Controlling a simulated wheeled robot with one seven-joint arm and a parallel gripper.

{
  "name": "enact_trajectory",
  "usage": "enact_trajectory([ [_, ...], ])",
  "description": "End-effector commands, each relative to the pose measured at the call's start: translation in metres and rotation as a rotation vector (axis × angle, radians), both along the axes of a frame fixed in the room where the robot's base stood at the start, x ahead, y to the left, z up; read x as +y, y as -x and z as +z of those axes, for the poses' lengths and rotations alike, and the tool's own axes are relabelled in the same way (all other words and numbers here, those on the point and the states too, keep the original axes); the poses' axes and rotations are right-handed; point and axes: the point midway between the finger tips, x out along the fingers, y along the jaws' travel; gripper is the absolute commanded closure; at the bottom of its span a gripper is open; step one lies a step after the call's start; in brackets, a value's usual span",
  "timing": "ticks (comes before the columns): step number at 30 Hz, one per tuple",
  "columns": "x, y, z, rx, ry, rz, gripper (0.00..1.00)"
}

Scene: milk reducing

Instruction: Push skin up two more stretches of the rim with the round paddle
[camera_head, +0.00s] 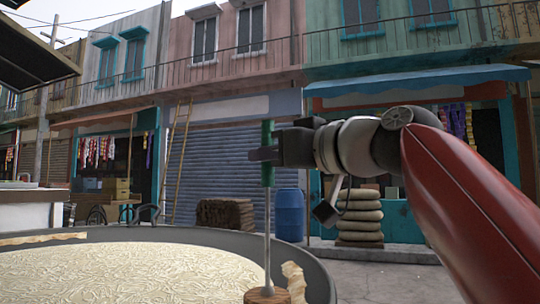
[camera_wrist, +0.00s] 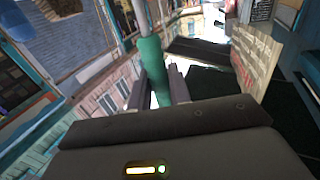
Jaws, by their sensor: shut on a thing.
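My gripper (camera_head: 264,154) is shut on the green handle of the round paddle (camera_head: 267,131), which it holds upright. In the wrist view the gripper (camera_wrist: 154,90) has its fingers on both sides of the green handle (camera_wrist: 153,62). The paddle's thin metal shaft runs down to a round wooden disc (camera_head: 267,295), cut off by the bottom edge. The disc is at the right side of the wide pan (camera_head: 318,281), beside a tan piece of skin (camera_head: 294,277) on the rim. Another skin strip (camera_head: 42,238) lies along the far left rim. Pale, wrinkled milk skin (camera_head: 140,270) covers the pan.
A blue barrel (camera_head: 290,214), stacked sacks (camera_head: 360,216) and a brown bundle (camera_head: 225,213) stand beyond the pan. A white counter (camera_head: 28,210) is at left. The air above the pan is clear.

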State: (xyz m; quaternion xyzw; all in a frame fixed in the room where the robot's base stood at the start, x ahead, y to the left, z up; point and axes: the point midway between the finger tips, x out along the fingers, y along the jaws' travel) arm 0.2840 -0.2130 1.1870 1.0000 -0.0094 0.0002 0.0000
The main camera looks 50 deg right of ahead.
Motion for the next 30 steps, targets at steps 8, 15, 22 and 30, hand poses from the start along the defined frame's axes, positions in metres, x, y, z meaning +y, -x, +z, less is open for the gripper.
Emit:
enact_trajectory([
  [8, 0.000, 0.000, 0.004, -0.002, 0.000, 0.000, 1.00],
  [15, 0.000, 0.000, 0.023, -0.002, 0.000, 0.000, 1.00],
  [22, 0.000, 0.000, 0.041, -0.002, 0.000, -0.001, 1.00],
  [30, 0.000, 0.000, 0.054, -0.001, 0.000, 0.000, 1.00],
])
